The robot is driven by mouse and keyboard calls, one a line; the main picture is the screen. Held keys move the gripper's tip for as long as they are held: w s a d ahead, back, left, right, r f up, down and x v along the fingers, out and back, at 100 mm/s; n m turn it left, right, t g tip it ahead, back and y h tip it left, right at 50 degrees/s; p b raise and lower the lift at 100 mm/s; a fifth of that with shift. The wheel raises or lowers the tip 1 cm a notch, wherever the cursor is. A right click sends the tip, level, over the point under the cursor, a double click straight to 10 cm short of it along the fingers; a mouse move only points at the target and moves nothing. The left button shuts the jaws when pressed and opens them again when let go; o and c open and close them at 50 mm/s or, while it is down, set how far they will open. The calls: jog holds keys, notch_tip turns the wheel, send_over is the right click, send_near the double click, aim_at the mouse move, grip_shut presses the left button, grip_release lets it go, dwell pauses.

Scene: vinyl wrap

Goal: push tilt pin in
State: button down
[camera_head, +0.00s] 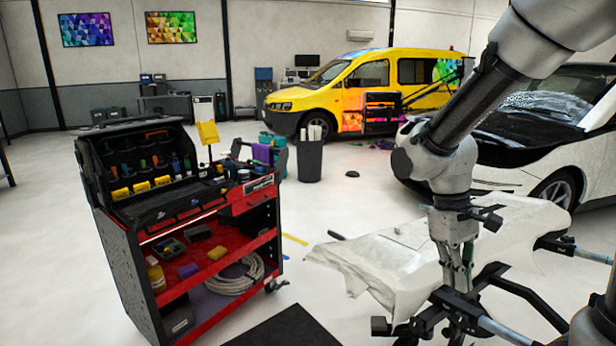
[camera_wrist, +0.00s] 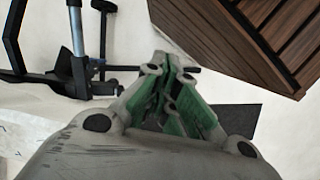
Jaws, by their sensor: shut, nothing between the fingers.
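My gripper (camera_head: 457,278) points down beside the black stand (camera_head: 497,285) that bears a white draped panel (camera_head: 395,268). In the wrist view my gripper (camera_wrist: 172,75) shows its green-lined fingers closed together and empty. The stand's black frame and a grey post (camera_wrist: 77,45) are at the left of that view. A thin dark bar (camera_wrist: 125,68) runs from the stand towards the fingertips and passes behind them. I cannot tell whether this bar is the tilt pin, nor whether the fingers touch it. I cannot make out the pin in the head view.
A red tool cart (camera_head: 205,255) stands at the left. A dark mat (camera_head: 285,328) lies on the floor. A white car (camera_head: 555,120) and a yellow van (camera_head: 365,85) are behind. A brown slatted thing (camera_wrist: 245,35) fills the wrist view's upper right. Floor between cart and stand is mostly clear.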

jog(key=s+d+r+m+t+y, duration=0.1)
jog(key=s+d+r+m+t, duration=0.1)
jog(key=r, duration=0.4)
jog(key=s+d+r+m+t, duration=0.2)
jog(key=s+d+r+t, duration=0.3)
jog(key=r, duration=0.2)
jog(key=shift+s+d+y, duration=0.2)
jog(key=shift+d+y, duration=0.15)
jog(key=shift+y, duration=0.05)
jog(key=shift+r, duration=0.1)
dwell(2.3)
